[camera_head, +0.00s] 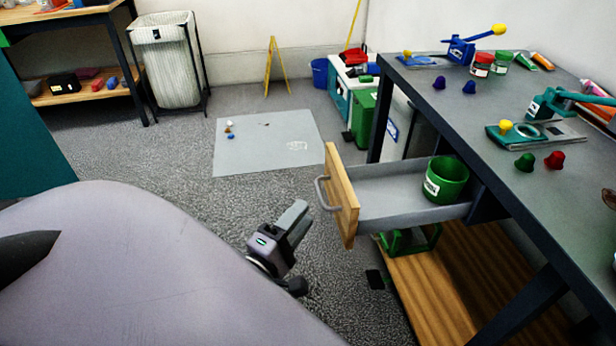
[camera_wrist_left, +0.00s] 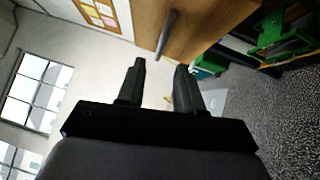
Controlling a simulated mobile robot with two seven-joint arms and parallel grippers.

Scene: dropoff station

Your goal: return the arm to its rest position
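My left gripper (camera_head: 298,212) hangs in the air left of the open drawer, below and apart from its handle. In the left wrist view its two dark fingers (camera_wrist_left: 160,68) stand apart with nothing between them. The drawer (camera_head: 395,195) is pulled out from under the table; its wooden front (camera_head: 341,197) carries a grey handle (camera_head: 322,193). The handle also shows in the left wrist view (camera_wrist_left: 167,33), just beyond the fingertips. A green cup (camera_head: 446,180) stands in the drawer. My right gripper is in neither view.
The grey table (camera_head: 440,85) holds jars, knobs and clamp-like tools. A wooden shelf (camera_head: 450,280) with a green item lies below the drawer. A grey mat (camera_head: 268,145), a white bin (camera_head: 168,60) and a yellow sign (camera_head: 274,68) stand farther back.

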